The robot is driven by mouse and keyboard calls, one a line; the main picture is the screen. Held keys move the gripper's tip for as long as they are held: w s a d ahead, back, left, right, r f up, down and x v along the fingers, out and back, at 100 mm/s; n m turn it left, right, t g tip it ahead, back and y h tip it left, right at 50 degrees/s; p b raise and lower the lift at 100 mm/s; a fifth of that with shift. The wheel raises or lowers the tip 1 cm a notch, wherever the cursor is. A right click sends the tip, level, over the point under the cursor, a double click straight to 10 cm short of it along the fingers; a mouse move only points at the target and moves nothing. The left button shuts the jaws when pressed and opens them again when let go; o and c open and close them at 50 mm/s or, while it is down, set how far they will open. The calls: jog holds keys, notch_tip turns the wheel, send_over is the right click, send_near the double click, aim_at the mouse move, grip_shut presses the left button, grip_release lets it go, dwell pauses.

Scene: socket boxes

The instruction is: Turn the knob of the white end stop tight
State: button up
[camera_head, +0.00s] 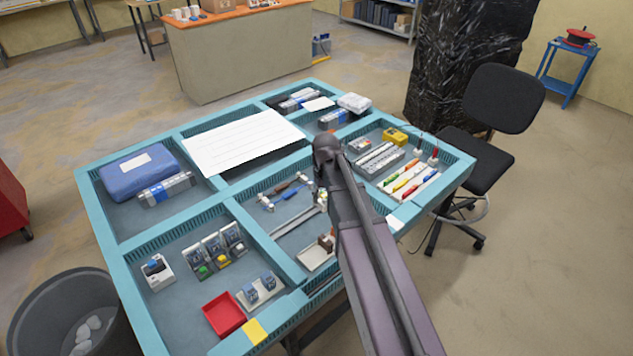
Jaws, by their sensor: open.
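A long silver rail (297,223) lies slantwise in the middle front compartment of the blue tray table. A small whitish piece (321,197) sits at its far end, close beside my arm. It may be the white end stop, but it is too small for me to make out its knob. My arm reaches up from the bottom over the table and bends near the table's middle. My gripper does not show; the arm may hide it.
The table's compartments (96,220) have raised blue rims. Near the rail are small hand tools (285,190). The left front compartment holds switch boxes (214,250) and a red tray (224,315). Screwdrivers (408,178) lie at right. A black chair (490,150) stands close by the right side.

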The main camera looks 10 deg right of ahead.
jog(key=w+r+n+p, duration=0.1)
jog(key=w+r+p, duration=0.3)
jog(key=w, duration=0.7)
jog(key=shift+r, duration=0.7)
jog(key=shift+w+a+f, duration=0.1)
notch_tip(320, 180, down, 14)
jog(key=b, duration=1.3)
jog(key=shift+r+b, duration=0.2)
jog(key=shift+b, duration=0.15)
grip_shut()
